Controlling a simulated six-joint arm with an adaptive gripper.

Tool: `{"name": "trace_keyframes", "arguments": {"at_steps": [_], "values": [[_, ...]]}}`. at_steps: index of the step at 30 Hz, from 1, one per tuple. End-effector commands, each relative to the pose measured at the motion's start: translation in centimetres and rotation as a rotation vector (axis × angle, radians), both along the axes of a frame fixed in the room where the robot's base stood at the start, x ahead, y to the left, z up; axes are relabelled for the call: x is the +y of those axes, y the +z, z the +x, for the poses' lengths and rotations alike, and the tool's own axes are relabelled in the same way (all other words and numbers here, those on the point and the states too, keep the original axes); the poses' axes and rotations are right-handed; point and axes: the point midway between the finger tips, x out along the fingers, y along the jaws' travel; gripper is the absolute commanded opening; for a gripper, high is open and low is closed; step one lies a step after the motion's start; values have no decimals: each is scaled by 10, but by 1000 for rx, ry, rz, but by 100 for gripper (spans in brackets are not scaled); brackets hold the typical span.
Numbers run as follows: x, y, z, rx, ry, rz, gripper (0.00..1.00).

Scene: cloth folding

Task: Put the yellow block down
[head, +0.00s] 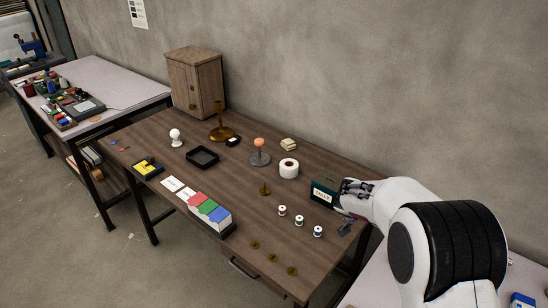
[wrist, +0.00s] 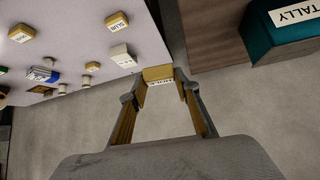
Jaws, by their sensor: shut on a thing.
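My gripper (wrist: 160,100) is shut on a small yellow block (wrist: 158,72) with a pale, lettered label, held between the fingertips in the wrist view. The block appears to be in the air, over the gap beside the pale table (wrist: 60,15); its exact height is unclear. In the head view my gripper (head: 352,189) is at the right end of the brown table (head: 225,165), close to the teal TALLY box (head: 323,194). The held block cannot be made out there.
The pale table in the wrist view holds several labelled blocks, including one marked SLUB (wrist: 117,21) and a white one (wrist: 123,56). Brown table: thread spools (head: 299,221), a white roll (head: 289,168), a black tray (head: 203,158) and coloured cards (head: 210,211).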

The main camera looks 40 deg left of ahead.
Motion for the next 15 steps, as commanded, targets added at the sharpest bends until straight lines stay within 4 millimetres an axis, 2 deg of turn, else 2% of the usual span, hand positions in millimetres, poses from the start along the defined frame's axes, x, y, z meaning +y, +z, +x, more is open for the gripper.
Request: {"name": "trace_keyframes", "arguments": {"at_steps": [3,6,15], "values": [[39,8,-9,-1,144,2,14],[63,14,-11,-1,258,2,14],[95,23,-12,-1,482,0,14]]}}
